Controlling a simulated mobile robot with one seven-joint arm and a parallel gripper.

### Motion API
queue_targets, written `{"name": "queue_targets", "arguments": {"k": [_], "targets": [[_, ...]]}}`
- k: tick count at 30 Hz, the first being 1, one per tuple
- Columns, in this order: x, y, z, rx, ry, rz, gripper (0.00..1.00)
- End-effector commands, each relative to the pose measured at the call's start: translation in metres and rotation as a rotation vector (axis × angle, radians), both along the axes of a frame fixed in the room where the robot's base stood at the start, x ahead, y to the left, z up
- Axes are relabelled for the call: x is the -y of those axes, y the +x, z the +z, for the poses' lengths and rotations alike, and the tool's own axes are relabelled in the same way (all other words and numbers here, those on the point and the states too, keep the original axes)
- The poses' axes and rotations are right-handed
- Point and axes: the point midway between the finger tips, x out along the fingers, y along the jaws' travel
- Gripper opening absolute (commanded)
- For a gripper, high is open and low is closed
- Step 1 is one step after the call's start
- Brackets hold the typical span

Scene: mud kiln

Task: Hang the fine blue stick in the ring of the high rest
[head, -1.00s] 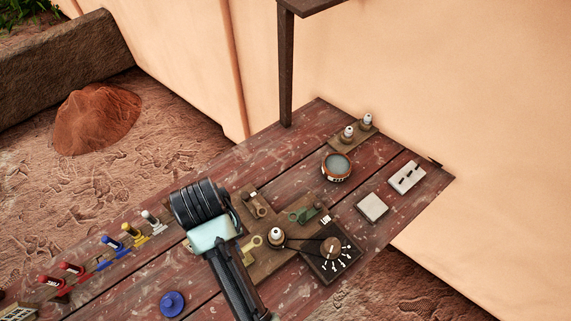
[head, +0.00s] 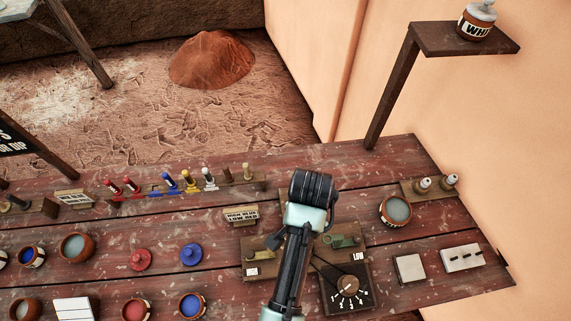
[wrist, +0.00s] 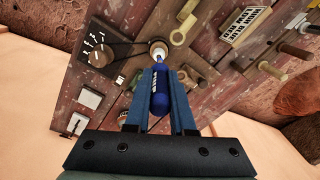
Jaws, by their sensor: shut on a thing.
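In the wrist view my gripper (wrist: 164,76) is shut on a blue stick (wrist: 160,100) with white lettering too small to read. The stick points away from the camera, over the wooden board. Its far end overlaps a white-topped post (wrist: 158,48); I cannot tell whether they touch. A yellowish ring piece (wrist: 182,33) is just beyond the tip, apart from the stick. In the head view the board carries a green ring piece (head: 342,241) by a "LOW" label and a darker rest (head: 258,243) at left. My arm hides the gripper, stick and post there.
A dial box (head: 346,289) adjoins the board. A rack of coloured sticks (head: 150,193) runs along the back left. A raised shelf (head: 440,38) holds a jar.

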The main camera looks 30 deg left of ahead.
Motion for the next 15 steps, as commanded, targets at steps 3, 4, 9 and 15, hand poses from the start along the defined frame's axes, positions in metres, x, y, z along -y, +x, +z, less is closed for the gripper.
{"name": "queue_targets", "arguments": {"k": [3, 4, 9, 15], "targets": [[-0.018, -0.008, 0.029, -0.002, 0.0, -0.109, 0.0], [-0.022, -0.01, 0.032, -0.002, 0.0, -0.134, 0.0], [-0.036, -0.016, 0.04, 0.0, 0.001, -0.236, 0.0], [-0.04, -0.018, 0.034, -0.002, 0.001, -0.274, 0.0]]}}
